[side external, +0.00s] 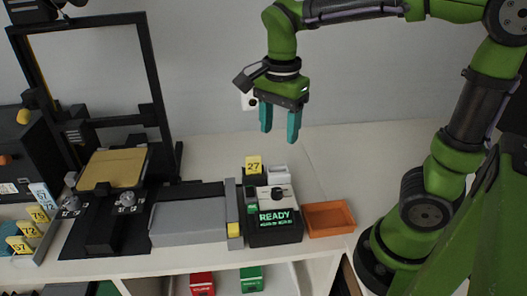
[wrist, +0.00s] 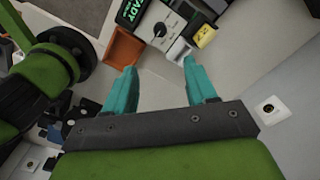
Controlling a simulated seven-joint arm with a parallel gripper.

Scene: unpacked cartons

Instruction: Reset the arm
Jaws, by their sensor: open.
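My gripper (side external: 280,122) hangs in the air above the back of the white table (side external: 335,160), with its teal fingers pointing down. The fingers are apart and nothing is between them. In the wrist view my gripper (wrist: 158,78) also shows open and empty, with bare table between and beyond the fingertips. My green arm reaches in from the right and bends down to the gripper.
Below stands a black device with a lit READY display (side external: 279,217) and a yellow 27 tag (side external: 254,165). An orange tray (side external: 329,217) sits right of it. A black-framed printer (side external: 100,190) fills the left. The table's back right is clear.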

